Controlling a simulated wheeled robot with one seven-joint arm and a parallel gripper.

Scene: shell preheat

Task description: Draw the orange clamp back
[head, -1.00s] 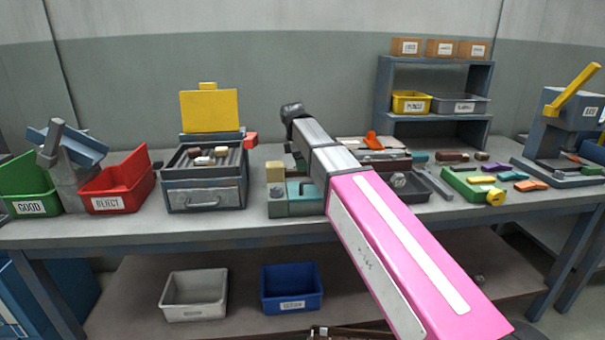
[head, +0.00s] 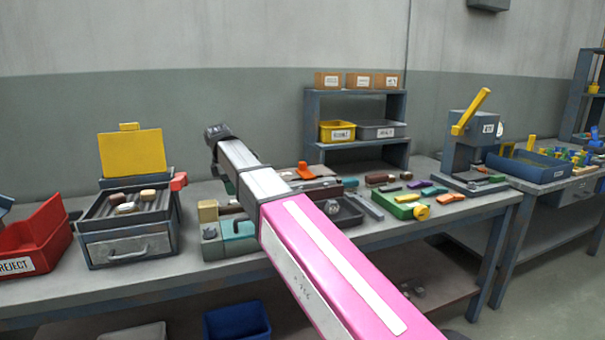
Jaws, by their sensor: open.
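The orange piece (head: 304,171), which looks like the clamp, stands up from a low, mostly dark fixture on the bench, just right of my arm. It is small here, and its exact position on the fixture is hard to make out. My arm, pink then silver with a dark end, reaches over the bench to the left of the orange piece. My gripper's fingers cannot be seen; the arm hides what lies behind and below its far end.
A teal block fixture (head: 238,229) sits left of my arm. A dark tray (head: 349,212) and a green tray (head: 400,206) lie to its right. A drawer unit (head: 127,247), red bin (head: 48,238), shelf rack (head: 313,105) and yellow-handled press (head: 468,140) stand along the bench (head: 400,235).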

